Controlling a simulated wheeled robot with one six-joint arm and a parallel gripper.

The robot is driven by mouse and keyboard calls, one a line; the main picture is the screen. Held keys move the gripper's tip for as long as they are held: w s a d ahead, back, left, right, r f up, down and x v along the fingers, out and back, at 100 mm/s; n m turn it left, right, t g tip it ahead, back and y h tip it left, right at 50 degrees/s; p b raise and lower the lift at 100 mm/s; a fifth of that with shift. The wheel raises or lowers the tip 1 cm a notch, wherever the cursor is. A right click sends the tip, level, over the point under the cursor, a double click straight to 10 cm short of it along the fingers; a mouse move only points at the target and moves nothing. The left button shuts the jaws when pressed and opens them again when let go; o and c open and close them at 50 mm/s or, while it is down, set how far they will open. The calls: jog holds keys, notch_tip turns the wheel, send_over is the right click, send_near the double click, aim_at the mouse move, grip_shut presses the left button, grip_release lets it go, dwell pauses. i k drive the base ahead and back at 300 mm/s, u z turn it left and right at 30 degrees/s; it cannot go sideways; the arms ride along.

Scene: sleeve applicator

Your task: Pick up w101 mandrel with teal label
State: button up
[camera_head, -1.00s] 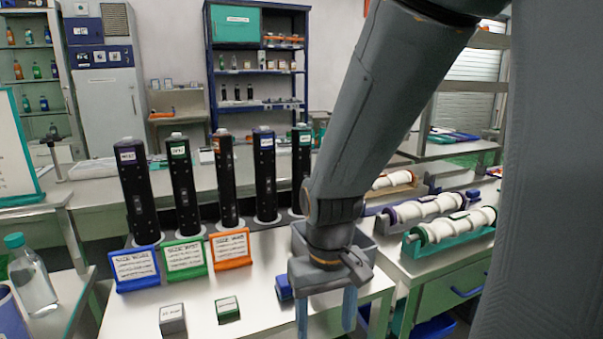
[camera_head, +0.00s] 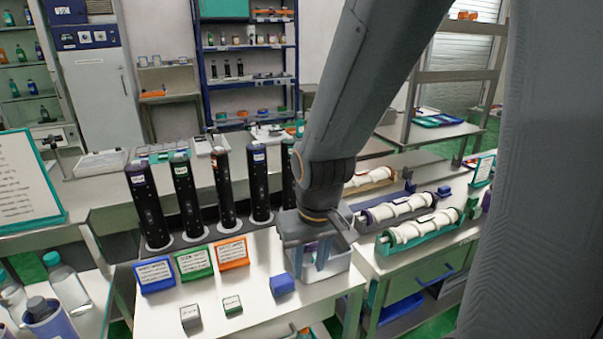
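Several black cylinders stand upright in a rack: one with a purple top (camera_head: 147,208), one green (camera_head: 187,200), one orange (camera_head: 223,187), one blue (camera_head: 260,185). Another (camera_head: 288,176) is partly behind my arm. Three white ribbed rollers lie on coloured cradles at right: orange (camera_head: 368,178), purple (camera_head: 400,207) and teal (camera_head: 425,229). I cannot read the labels, so I cannot tell which is w101. My gripper (camera_head: 312,264) points down over a pale bin (camera_head: 330,287), left of the rollers. Its fingers look apart, with nothing seen held.
Blue (camera_head: 154,274), green (camera_head: 195,263) and orange (camera_head: 232,253) signs stand before the rack. A blue block (camera_head: 282,284) and two small blocks (camera_head: 190,316) (camera_head: 232,305) lie on the front table. Bottles (camera_head: 68,284) stand at left. My arm hides the middle.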

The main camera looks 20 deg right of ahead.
aim_at(289, 196)
jog(key=z, duration=1.95)
jog(key=k, duration=0.9)
jog(key=u, duration=0.9)
jog(key=i, duration=0.95)
